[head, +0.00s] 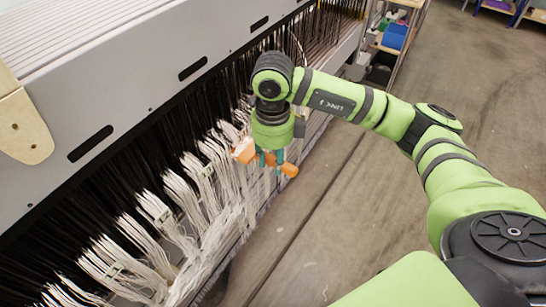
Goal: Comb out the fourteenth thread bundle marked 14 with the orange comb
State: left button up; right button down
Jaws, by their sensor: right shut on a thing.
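My right gripper (269,160) points down and is shut on the orange comb (289,169). The comb's handle end sticks out to the right of the fingers, and its wider end (244,151) reaches left to the white thread bundles. That end overlaps the threads in the picture; I cannot tell whether its teeth are in them. Several white thread bundles (157,211) hang in a row along the machine's front. Small tags show on some bundles, but the numbers are too small to read, so I cannot pick out bundle 14. My left gripper is not in view.
A long grey machine panel (130,90) with dark slots runs above the dark warp threads (110,175). A beige wooden piece (22,127) is at the left edge. A shelf with a blue bin (395,36) stands at the back. The concrete floor (330,215) right of the machine is clear.

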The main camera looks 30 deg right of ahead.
jog(key=shift+w+b, duration=0.1)
jog(key=shift+b, duration=0.3)
dwell(0.8)
notch_tip(320, 180, down, 11)
jog(key=b, duration=1)
jog(key=shift+w+a+b, duration=0.15)
jog(key=shift+w+b, duration=0.05)
jog(key=shift+b, duration=0.2)
